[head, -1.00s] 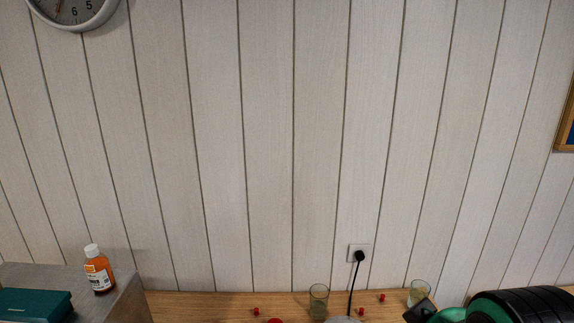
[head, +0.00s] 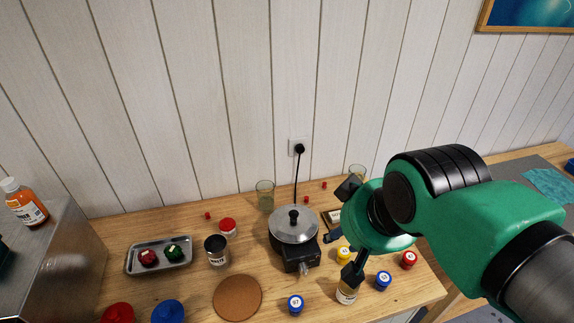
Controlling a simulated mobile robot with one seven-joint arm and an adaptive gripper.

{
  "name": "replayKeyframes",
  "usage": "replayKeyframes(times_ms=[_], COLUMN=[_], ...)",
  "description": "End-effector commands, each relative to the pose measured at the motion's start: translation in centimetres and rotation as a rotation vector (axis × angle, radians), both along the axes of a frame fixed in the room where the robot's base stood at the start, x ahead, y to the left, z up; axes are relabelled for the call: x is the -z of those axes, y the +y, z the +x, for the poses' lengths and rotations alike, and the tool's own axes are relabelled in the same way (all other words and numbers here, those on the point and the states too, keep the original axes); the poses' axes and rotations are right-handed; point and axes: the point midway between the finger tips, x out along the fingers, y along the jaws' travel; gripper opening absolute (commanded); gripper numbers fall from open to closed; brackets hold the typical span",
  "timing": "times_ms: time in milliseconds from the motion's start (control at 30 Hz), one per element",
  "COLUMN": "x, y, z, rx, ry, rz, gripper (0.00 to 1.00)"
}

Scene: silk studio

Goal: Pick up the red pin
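Three small red pieces that look like pins lie apart on the wooden worktop in the head view. One red pin (head: 207,216) is at the back left, behind the metal tray. A second red pin (head: 306,199) lies behind the lidded pan, near the black cord. A third red pin (head: 324,185) is farther back, by the wall. My gripper (head: 336,237) hangs over the worktop to the right of the pan, apart from all three pins.
The lidded pan (head: 293,225) stands on a black burner. Glasses (head: 265,196) (head: 357,173) stand at the back. A metal tray (head: 132,262), dark cup (head: 216,251), red-lidded jar (head: 228,227) and cork mat (head: 237,298) are left. Small capped jars (head: 383,281) and a bottle (head: 346,293) crowd the front right.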

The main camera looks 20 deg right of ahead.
Motion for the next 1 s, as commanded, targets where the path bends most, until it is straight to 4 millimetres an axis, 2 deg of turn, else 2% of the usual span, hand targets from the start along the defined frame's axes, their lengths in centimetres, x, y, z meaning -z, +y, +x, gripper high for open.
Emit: replayKeyframes(times_ms=[167,367,733,1000], x=[-0.4,-1.1,-1.4,0.5], y=[-0.1,-0.4,-1.4,-2.5], z=[1.0,4.1,13.7,21.0], rx=[0.009,0.036,0.119,0.182], ry=[0.012,0.048,0.146,0.220], rz=[0.004,0.014,0.041,0.059], gripper=[0.37,0.37,0.37,0.37])
